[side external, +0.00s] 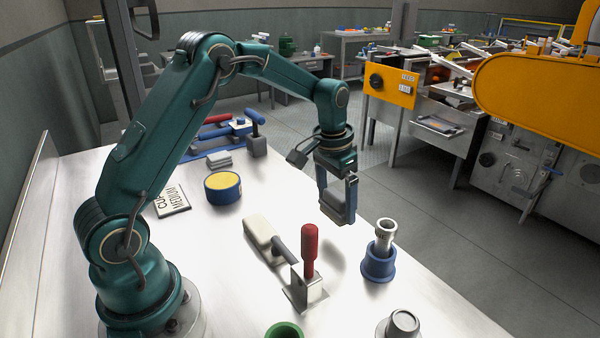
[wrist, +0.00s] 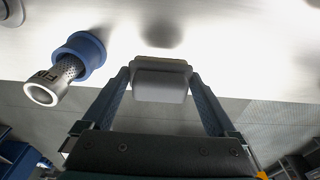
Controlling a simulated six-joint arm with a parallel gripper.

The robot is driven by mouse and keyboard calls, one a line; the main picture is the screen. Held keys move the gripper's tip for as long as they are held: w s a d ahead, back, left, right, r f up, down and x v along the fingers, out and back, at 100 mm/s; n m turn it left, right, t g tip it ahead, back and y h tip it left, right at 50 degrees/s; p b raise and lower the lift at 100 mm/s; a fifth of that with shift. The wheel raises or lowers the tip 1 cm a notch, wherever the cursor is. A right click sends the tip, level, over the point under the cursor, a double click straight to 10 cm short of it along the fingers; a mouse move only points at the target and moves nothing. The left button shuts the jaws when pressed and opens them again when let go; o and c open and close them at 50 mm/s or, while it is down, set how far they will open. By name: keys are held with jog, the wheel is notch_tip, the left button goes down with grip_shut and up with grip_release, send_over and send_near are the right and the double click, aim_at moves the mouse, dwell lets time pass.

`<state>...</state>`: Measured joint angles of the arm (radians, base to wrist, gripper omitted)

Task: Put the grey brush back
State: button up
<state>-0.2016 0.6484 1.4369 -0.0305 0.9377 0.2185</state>
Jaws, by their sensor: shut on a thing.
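The grey brush (side external: 341,200), a block-like piece, is between the fingers of my gripper (side external: 338,194), held above the table near its right edge. In the wrist view, the grey brush (wrist: 160,82) sits between the two blue fingers of my gripper (wrist: 160,88), with a thin yellowish line along its far edge. A soft shadow lies on the table apart from it, so it is clear of the surface. Which place belongs to the brush cannot be told for sure.
A perforated metal cylinder (side external: 385,234) stands in a blue ring holder (side external: 379,265). A red handle (side external: 310,245) rises from a metal block beside a cream-bodied tool (side external: 261,232). A yellow-topped blue tin (side external: 223,188), a flat grey block (side external: 219,159) and a blue-handled tool (side external: 255,117) stand farther back.

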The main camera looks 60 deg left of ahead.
aim_at(336, 218)
jog(key=shift+w+d+f, duration=0.1)
jog(key=shift+d+f, duration=0.1)
jog(key=shift+f, duration=1.75)
jog(key=shift+f, duration=0.25)
jog(key=o, duration=0.9)
jog(key=shift+o, duration=0.2)
